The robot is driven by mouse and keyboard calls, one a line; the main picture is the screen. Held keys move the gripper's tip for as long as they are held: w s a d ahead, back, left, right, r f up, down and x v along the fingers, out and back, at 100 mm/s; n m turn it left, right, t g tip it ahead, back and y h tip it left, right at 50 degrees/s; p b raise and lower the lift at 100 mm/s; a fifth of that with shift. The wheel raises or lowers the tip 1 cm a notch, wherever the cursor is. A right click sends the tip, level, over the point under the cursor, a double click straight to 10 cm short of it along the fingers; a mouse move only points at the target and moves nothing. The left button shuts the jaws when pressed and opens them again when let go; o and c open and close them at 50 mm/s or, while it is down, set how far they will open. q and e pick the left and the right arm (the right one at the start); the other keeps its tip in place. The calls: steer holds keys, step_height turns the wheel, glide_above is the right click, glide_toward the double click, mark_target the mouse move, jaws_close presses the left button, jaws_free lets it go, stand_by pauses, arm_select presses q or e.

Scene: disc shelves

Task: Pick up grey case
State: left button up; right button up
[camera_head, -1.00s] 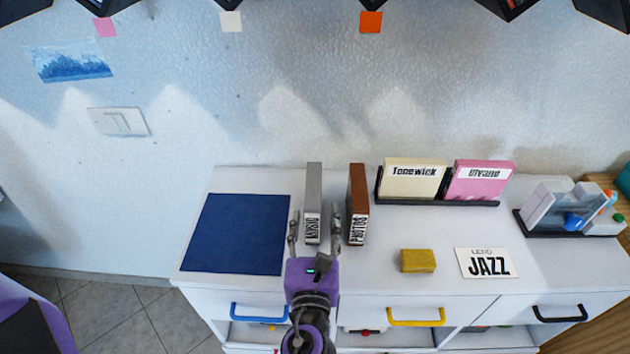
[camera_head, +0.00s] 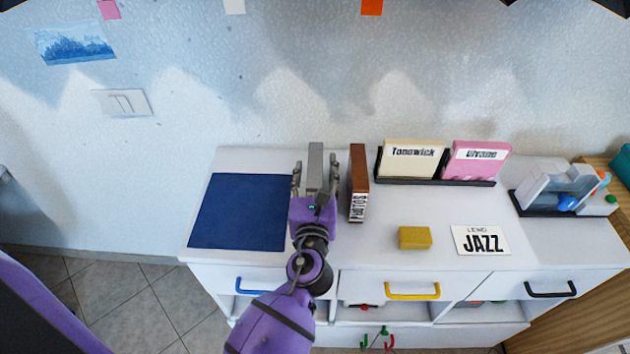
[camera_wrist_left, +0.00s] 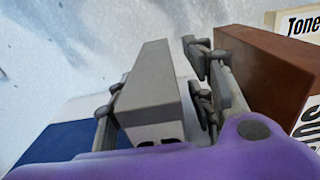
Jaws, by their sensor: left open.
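The grey case (camera_head: 315,165) stands upright on the white cabinet top between a blue mat and a brown case (camera_head: 358,184). My left gripper (camera_head: 315,180) is open, with one finger on each side of the grey case. In the left wrist view the grey case (camera_wrist_left: 152,92) stands between the open fingers of the gripper (camera_wrist_left: 160,105). The right-hand finger sits in the gap beside the brown case (camera_wrist_left: 265,72). The lower front of the grey case is hidden by the purple gripper body. My right gripper is not in view.
The blue mat (camera_head: 238,211) lies left of the grey case. Cream (camera_head: 411,160) and pink (camera_head: 477,163) cases stand in a black rack at the back. A yellow block (camera_head: 414,238) and a JAZZ card (camera_head: 481,240) lie in front. A grey-and-clear item (camera_head: 558,187) stands at right.

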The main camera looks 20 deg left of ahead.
arm_select(q)
steer(key=shift+c, duration=0.3)
steer(key=c, duration=1.1)
jaws_close()
steer(key=shift+r, duration=0.1)
